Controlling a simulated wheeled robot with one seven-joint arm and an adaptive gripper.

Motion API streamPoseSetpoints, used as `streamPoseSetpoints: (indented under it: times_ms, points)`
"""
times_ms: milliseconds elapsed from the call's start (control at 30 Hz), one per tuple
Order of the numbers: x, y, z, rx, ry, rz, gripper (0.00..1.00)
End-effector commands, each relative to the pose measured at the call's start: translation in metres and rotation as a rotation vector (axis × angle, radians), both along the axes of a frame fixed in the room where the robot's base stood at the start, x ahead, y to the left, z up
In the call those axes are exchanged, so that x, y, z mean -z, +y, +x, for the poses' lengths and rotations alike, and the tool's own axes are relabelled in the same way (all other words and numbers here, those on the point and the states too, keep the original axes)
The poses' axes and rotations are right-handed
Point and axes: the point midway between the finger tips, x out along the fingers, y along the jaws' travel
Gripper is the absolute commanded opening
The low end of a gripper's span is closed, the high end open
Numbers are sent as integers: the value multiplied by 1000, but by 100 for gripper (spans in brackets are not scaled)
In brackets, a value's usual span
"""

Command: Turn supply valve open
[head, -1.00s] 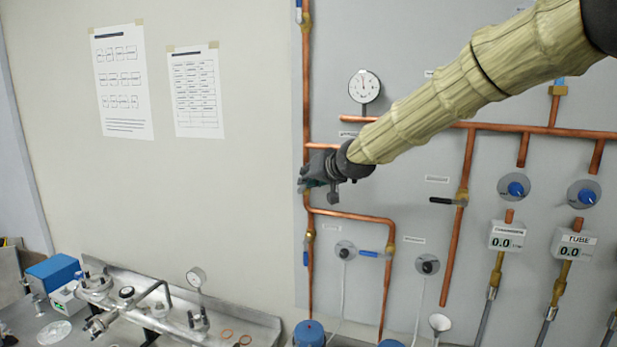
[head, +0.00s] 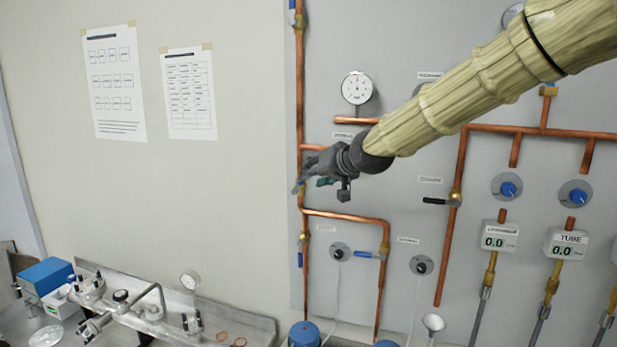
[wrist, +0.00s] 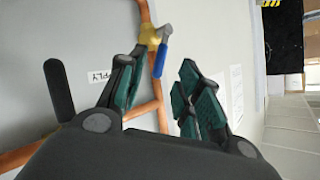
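In the wrist view, a brass valve (wrist: 150,35) with a blue lever (wrist: 160,58) sits on a copper pipe, beside a partly hidden label (wrist: 96,77) reading "PPLY". My gripper (wrist: 155,80) is open, its dark green fingers apart, with the lever showing between and beyond them. I see no contact. In the head view, my gripper (head: 300,188) is in front of the left vertical pipe and hides part of it. A brass valve with a blue lever (head: 300,259) shows below it; I cannot tell for certain whether this is the labelled one.
A copper branch (head: 350,215) runs right below my gripper to another blue-levered valve (head: 365,255). A gauge (head: 357,88) is above. A black-levered valve (head: 436,201) is to the right. Bare wall lies left; a bench tray (head: 255,324) with fittings is below.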

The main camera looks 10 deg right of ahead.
Motion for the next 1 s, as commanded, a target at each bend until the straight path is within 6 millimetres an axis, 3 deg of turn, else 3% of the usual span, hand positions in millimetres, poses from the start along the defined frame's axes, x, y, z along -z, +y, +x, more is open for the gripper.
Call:
streamPoseSetpoints:
  times_ms: [300, 767, 800, 1000]
  points:
    - [-17, -14, -33, 0, 1, 0, 35]
    - [-21, -17, -42, -1, 1, -1, 35]
    - [-20, -17, -42, -1, 1, -1, 33]
    - [-14, -17, -42, -1, 7, -2, 0]
